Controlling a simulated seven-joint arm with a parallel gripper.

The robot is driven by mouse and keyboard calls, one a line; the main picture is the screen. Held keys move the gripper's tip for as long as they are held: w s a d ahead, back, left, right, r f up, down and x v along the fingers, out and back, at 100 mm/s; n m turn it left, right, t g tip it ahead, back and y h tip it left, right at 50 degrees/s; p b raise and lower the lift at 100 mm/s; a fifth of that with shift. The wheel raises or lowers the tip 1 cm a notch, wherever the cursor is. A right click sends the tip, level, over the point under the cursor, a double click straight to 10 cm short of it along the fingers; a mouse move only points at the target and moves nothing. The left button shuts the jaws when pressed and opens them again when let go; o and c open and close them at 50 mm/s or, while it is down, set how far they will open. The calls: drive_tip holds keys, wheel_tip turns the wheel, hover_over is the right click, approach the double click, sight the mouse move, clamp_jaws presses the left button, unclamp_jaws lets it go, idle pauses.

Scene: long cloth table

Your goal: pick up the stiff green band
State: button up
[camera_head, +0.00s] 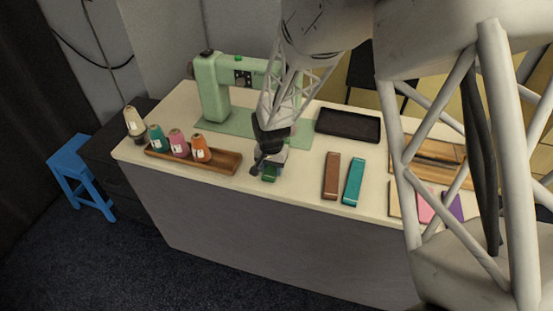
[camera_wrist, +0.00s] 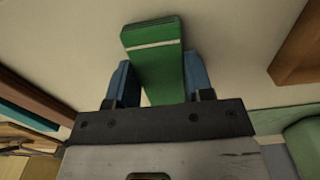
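The stiff green band (camera_wrist: 158,65) is a thick green strip with a pale stripe across it, in the upper middle of the wrist view. In the head view its green end (camera_head: 269,174) shows near the table's front edge, mostly hidden by my gripper (camera_head: 265,164). In the wrist view, my gripper (camera_wrist: 161,80) has its blue fingers on either side of the band. The right finger is very close to the band, and a slim gap shows by the left finger. The fingers look open around it. Contact is hard to judge.
A wooden tray (camera_head: 224,168) with thread cones stands left of my gripper. A brown band (camera_head: 331,175) and a teal band (camera_head: 353,181) lie to the right. A green sewing machine (camera_head: 211,88) and a black tray (camera_head: 348,124) stand behind.

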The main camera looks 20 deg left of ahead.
drive_tip(key=shift+c, duration=1.2)
drive_tip(key=shift+r, duration=0.75)
wheel_tip(320, 180, up, 2)
drive_tip(key=shift+r, duration=0.1)
drive_tip(key=s+d+r, duration=0.1)
drive_tip(key=s+d, duration=0.8)
drive_tip(key=s, duration=0.4)
drive_tip(key=shift+s+r, duration=0.15)
drive_tip(key=shift+s, duration=0.05)
drive_tip(key=w+a, duration=0.3)
drive_tip(key=w, duration=0.1)
drive_tip(key=w+a+r, duration=0.1)
drive_tip(key=w+a, duration=0.2)
drive_tip(key=w, duration=0.1)
drive_tip(key=w+a+r, duration=0.1)
drive_tip(key=w+a, duration=0.2)
drive_tip(key=w, duration=0.1)
drive_tip(key=shift+w+r, duration=0.15)
drive_tip(key=shift+w, duration=0.05)
